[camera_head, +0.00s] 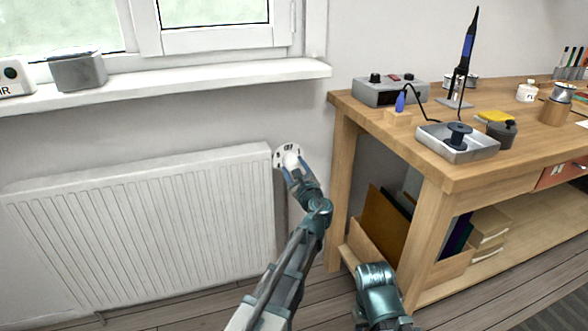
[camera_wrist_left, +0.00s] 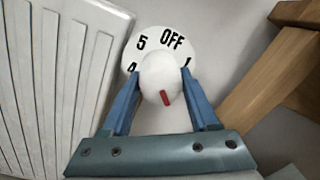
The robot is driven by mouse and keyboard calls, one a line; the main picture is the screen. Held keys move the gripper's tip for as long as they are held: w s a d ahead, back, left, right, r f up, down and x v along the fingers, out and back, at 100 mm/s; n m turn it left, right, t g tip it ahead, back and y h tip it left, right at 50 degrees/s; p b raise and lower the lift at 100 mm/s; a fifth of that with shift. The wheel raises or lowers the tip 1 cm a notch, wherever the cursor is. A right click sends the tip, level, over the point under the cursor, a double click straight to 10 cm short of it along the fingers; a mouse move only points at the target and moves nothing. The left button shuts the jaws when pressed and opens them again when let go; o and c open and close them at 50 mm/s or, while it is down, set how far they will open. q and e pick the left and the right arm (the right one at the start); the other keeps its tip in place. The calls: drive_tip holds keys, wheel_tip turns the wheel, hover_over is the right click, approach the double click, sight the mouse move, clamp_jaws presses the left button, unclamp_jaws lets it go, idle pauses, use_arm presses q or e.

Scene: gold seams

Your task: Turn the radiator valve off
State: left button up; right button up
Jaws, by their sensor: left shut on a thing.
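The white radiator valve knob (camera_head: 291,159) sits in front of a round white dial (camera_head: 281,152) at the radiator's upper right corner. In the left wrist view the dial (camera_wrist_left: 172,40) shows 5, OFF and parts of 4 and 1; its lower part is hidden. A red mark on the knob (camera_wrist_left: 158,72) points down and slightly right, away from OFF at the top. My left gripper (camera_head: 293,168) is shut on the knob, with a blue finger on each side, as the left wrist view shows (camera_wrist_left: 162,80). My right gripper is not in view.
The white radiator (camera_head: 150,225) is left of the valve, below a window sill (camera_head: 190,84). A wooden workbench (camera_head: 400,140) with a soldering iron and other items stands to the right. Between radiator and bench is a narrow strip of wall.

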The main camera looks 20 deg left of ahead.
use_arm(q)
drive_tip(key=n, duration=0.7)
drive_tip(key=shift+n+y, duration=0.3)
drive_tip(key=shift+n, duration=0.1)
drive_tip(key=n, duration=0.6)
drive_tip(key=shift+d+n+g, duration=0.1)
drive_tip(key=shift+n+g, duration=0.2)
drive_tip(key=n, duration=0.3)
drive_tip(key=shift+r+n, duration=0.1)
drive_tip(key=shift+n, duration=0.3)
drive_tip(key=n, duration=0.3)
drive_tip(key=shift+n, duration=0.4)
drive_tip(key=n+p, duration=0.1)
drive_tip(key=n, duration=0.5)
drive_tip(key=shift+g, duration=0.3)
drive_tip(key=shift+n, duration=0.3)
drive_tip(key=o, duration=1.4)
